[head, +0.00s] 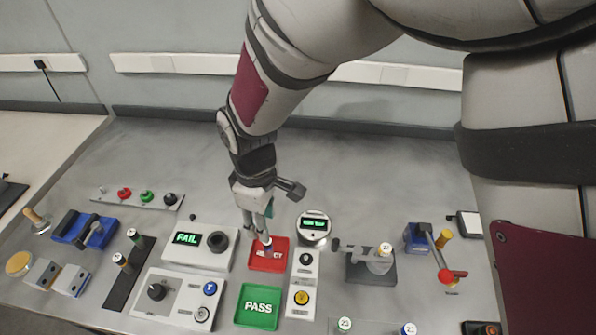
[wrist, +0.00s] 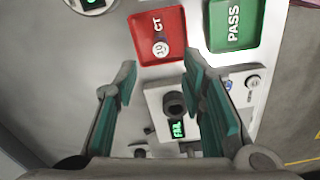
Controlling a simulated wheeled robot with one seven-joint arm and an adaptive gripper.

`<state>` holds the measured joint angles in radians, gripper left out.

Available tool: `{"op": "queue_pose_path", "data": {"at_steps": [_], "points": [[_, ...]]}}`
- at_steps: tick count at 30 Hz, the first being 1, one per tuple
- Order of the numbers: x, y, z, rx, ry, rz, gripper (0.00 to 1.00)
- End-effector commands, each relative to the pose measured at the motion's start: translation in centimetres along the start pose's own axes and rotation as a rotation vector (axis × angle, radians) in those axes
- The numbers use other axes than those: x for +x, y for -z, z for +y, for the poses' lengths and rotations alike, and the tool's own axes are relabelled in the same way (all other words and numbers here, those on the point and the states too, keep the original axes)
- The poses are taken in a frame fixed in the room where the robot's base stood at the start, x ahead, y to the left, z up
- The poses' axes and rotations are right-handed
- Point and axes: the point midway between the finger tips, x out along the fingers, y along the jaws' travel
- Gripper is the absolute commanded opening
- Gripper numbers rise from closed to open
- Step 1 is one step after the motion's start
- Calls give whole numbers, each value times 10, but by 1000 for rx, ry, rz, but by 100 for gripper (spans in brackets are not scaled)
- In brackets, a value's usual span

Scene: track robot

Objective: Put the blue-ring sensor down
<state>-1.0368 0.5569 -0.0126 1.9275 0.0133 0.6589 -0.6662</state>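The sensor stands upright on the red reject tray (head: 258,263), partly behind my fingers in the head view; a bluish band shows near its top (head: 267,243). In the wrist view it is a round pale cap marked 10 (wrist: 160,50) on the red tray (wrist: 171,24), beyond my fingertips. My gripper (head: 258,228) points down just above the tray. In the wrist view my gripper (wrist: 160,72) has its fingers wide apart with nothing between the tips. The sensor looks clear of both fingers there.
A green PASS tray (head: 258,306) lies in front of the red one. A tester showing FAIL (head: 187,239) stands to the left. A small button panel (head: 302,283) and a round gauge (head: 314,227) are close right. A clamp fixture (head: 371,265) holds a sensor marked 12 (head: 386,249).

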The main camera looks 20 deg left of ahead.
Motion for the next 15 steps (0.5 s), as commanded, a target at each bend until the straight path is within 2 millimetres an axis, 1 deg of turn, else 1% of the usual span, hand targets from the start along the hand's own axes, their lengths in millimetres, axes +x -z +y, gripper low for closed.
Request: {"op": "queue_pose_path", "data": {"at_steps": [1, 3, 8, 10, 11, 13, 14, 15], "points": [[-9, 0, 1, 0, -2, 3, 37], [-18, 0, 1, 0, -1, 2, 37], [-30, -1, 1, 4, -1, 0, 37], [-39, -7, 6, 27, -6, 6, 37], [-45, -13, 9, 47, -10, 11, 37], [-63, -31, 20, 115, -23, 26, 37], [-72, -42, 26, 152, -31, 35, 37], [-87, -59, 33, 212, -42, 47, 37]]}}
